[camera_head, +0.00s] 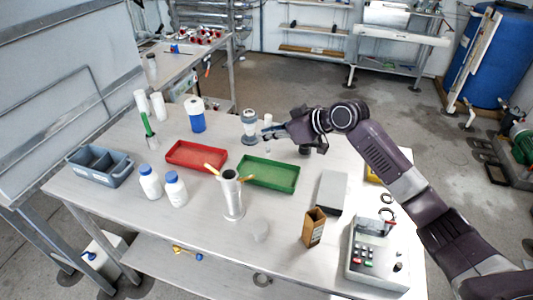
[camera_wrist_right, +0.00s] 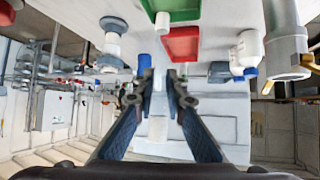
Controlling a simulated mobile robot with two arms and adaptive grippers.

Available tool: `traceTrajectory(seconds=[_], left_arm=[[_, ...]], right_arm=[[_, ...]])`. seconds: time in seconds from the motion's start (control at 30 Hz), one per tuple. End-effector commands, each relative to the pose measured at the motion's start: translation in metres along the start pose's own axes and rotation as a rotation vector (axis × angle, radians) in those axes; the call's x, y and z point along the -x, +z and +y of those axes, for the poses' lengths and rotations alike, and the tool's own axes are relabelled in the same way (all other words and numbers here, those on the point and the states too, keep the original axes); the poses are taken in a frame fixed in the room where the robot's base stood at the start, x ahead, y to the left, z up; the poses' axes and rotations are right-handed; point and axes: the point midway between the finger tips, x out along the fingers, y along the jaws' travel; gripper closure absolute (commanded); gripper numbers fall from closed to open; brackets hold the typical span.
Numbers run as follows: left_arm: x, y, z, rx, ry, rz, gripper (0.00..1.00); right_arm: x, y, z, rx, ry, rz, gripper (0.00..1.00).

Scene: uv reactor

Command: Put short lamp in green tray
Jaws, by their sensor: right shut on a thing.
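My right gripper (camera_head: 268,133) reaches in from the right in the head view, above the table just behind the green tray (camera_head: 268,174). Its fingers (camera_wrist_right: 159,78) are closed together around a slim upright piece, apparently the short lamp. The lamp's white upper end (camera_head: 268,118) shows above the fingers, and a small pale lower end (camera_head: 267,150) below them. In the wrist view the white ends (camera_wrist_right: 162,22) stick out on both sides of the fingers, and the middle is mostly hidden. The green tray (camera_wrist_right: 184,8) looks empty. My left gripper is not in view.
A red tray (camera_head: 196,156) lies left of the green one. A grey-and-white fitting (camera_head: 249,127) stands close left of the gripper. A metal cylinder (camera_head: 231,194) with yellowish pieces stands in front of the trays. White bottles (camera_head: 150,182), a grey box (camera_head: 332,192) and a control box (camera_head: 376,253) surround them.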

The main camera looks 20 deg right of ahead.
Motion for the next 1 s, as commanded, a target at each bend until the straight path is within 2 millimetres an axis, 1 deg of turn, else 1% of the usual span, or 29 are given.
traceTrajectory(seconds=[0.03,0.1,0.33,0.5,0.57,0.67,0.87,1.0], left_arm=[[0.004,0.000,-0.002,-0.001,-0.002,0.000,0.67],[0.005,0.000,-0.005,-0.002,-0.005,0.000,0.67],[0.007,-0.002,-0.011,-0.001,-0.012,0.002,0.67],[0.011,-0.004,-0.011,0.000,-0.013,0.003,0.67],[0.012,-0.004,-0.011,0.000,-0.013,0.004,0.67],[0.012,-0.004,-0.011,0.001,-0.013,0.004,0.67],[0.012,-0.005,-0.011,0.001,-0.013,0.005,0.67],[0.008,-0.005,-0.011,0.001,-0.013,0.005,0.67]], right_arm=[[-0.006,0.009,-0.001,-0.003,-0.002,-0.002,1.00],[-0.013,0.019,-0.001,-0.002,-0.002,0.000,1.00],[-0.025,0.036,0.000,-0.001,-0.002,0.000,1.00],[-0.040,0.058,-0.001,-0.003,-0.002,0.000,1.00],[-0.043,0.064,0.000,-0.001,-0.002,0.000,1.00],[-0.046,0.067,0.000,0.001,0.000,0.001,1.00],[-0.046,0.067,0.000,0.001,0.000,0.001,1.00],[-0.049,0.071,0.000,0.001,0.000,0.001,1.00]])
